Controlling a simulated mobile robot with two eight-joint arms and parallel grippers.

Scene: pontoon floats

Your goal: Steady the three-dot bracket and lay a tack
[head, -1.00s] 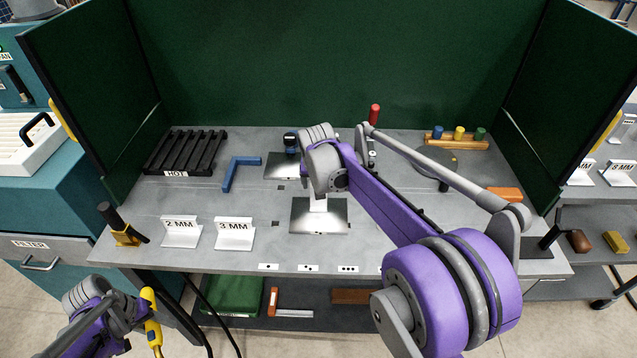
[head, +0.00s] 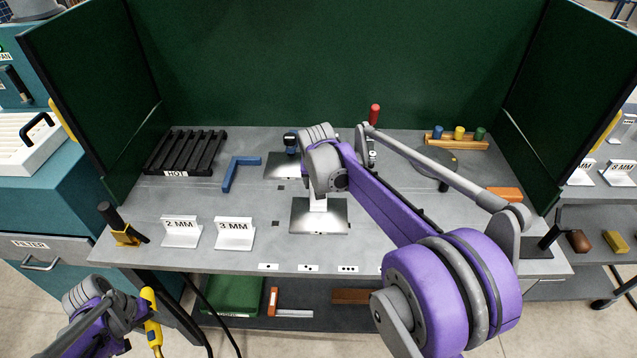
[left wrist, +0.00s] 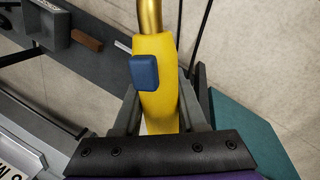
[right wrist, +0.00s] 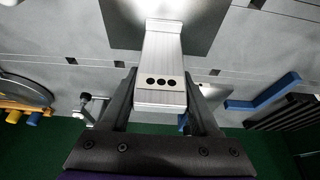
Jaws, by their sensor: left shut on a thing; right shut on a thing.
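The three-dot bracket (right wrist: 160,80) is a pale metal piece with three black dots on its face. My right gripper (right wrist: 160,97) is shut on it, one finger on each side. In the head view the bracket (head: 318,204) shows under my right arm, over a shiny square plate (head: 335,222); it appears to stand on the plate, but my arm hides much of it. My left gripper (head: 143,308) is shut on a yellow torch (head: 153,330) in front of the bench's left corner. The left wrist view shows the torch's blue trigger (left wrist: 144,72) and brass neck (left wrist: 150,15).
A second plate (head: 280,166) lies behind. Signs reading 2 MM (head: 180,232) and 3 MM (head: 234,234), a black rack (head: 185,152) marked HOT and a blue square (head: 238,164) are left of the bracket. Green screens (head: 330,65) enclose the back and sides.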

